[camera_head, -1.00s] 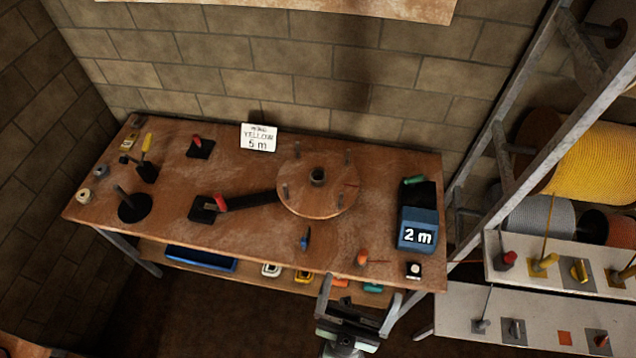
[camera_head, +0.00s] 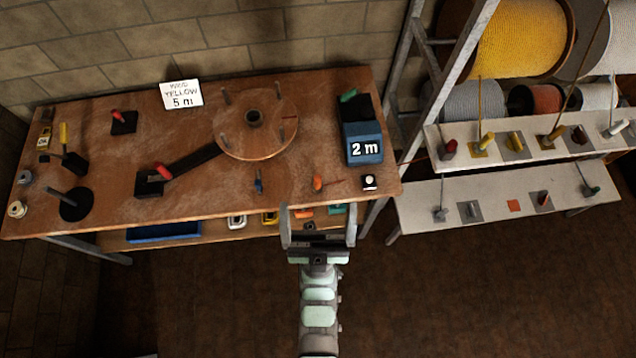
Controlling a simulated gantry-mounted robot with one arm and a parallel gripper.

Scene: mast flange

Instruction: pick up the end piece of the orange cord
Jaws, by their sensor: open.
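A small orange end piece (camera_head: 318,183) stands on the workbench (camera_head: 215,185) near its front right edge. A thin reddish line runs from it to the right, past the length counter, toward the rack; parts of it are too faint to follow. My gripper (camera_head: 318,212) is open and empty, just in front of the bench's front edge and below the end piece in the picture. Its two fingers are apart and point toward the bench. I cannot tell its height against the bench top. An orange spool (camera_head: 545,98) sits in the rack.
A blue counter reading 2 m (camera_head: 364,148) and a small black-and-white block (camera_head: 369,182) stand right of the end piece. A blue-tipped piece (camera_head: 259,182) is on the left, a wooden disc (camera_head: 255,124) behind. Rack shelves (camera_head: 560,185) with several pieces stand at the right.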

